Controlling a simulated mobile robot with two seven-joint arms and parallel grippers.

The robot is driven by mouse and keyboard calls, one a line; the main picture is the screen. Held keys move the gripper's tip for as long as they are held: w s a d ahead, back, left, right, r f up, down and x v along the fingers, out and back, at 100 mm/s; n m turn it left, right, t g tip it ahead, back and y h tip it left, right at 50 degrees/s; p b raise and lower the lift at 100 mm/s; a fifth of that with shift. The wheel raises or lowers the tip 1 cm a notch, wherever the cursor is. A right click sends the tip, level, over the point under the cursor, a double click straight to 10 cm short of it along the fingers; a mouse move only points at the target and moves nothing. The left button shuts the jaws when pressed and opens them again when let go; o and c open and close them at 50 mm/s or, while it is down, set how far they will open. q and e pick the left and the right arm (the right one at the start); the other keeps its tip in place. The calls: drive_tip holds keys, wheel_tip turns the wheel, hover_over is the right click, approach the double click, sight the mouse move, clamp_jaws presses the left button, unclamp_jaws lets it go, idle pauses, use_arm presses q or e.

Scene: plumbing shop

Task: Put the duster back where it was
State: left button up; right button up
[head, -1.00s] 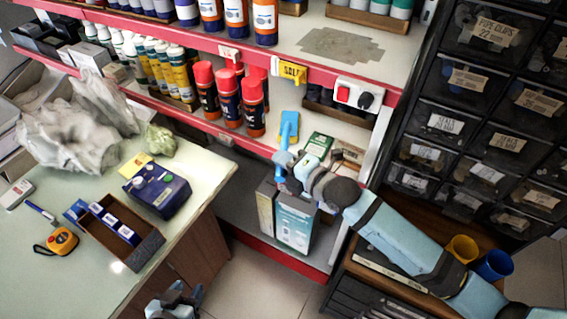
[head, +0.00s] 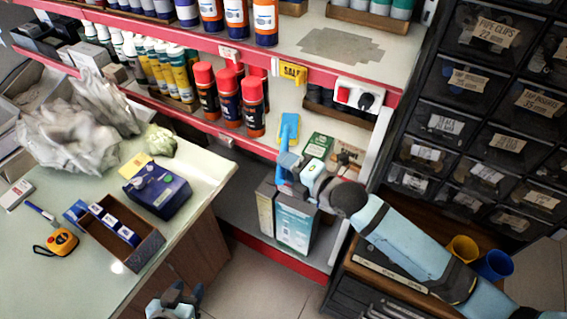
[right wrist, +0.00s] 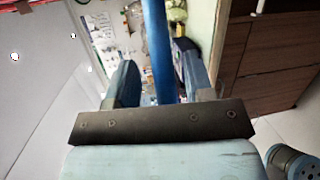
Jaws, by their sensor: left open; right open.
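The blue duster (head: 289,128) lies on the lower shelf, its head towards the back and its handle reaching out over the shelf's front edge. My right gripper (head: 286,166) is at the handle, open. In the right wrist view the blue handle (right wrist: 157,45) runs between the two parted fingers, nearer the right one; I cannot tell whether it touches either. The gripper hides part of the handle in the head view. My left gripper (head: 175,298) is open and empty, low in the picture beside the counter.
Red-capped spray cans (head: 229,95) stand left of the duster, and a green box (head: 318,146) stands to its right. A light-blue carton (head: 294,222) is below the gripper. A counter (head: 75,275) with an open brown tray (head: 146,250) is at left. Black drawers (head: 450,124) stand at right.

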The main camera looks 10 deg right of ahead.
drive_tip(key=v, duration=1)
drive_tip(key=s+d+f+m+h, duration=0.2)
drive_tip(key=s+f+m, duration=0.4)
drive_tip(key=m, duration=0.6)
drive_tip(key=s+d+f+m+g+h, duration=0.1)
drive_tip(key=s+f+m+h, duration=0.4)
drive_tip(key=f+m, duration=0.5)
drive_tip(key=s+d+m, duration=0.1)
drive_tip(key=s+m, duration=0.1)
drive_tip(key=m, duration=0.1)
drive_tip(key=shift+s+d+f+g, duration=0.3)
use_arm(q)
drive_tip(key=shift+r, duration=0.1)
wheel_tip(320, 180, up, 15)
drive_tip(key=a+p, duration=0.1)
drive_tip(key=p, duration=1.7)
drive_tip(key=shift+s+a+f+p, duration=0.2)
drive_tip(key=shift+s+a+p, duration=0.1)
drive_tip(key=shift+s, duration=0.15)
use_arm(e)
wheel_tip(320, 180, up, 15)
drive_tip(key=d, duration=0.1)
drive_tip(key=shift+s, duration=0.4)
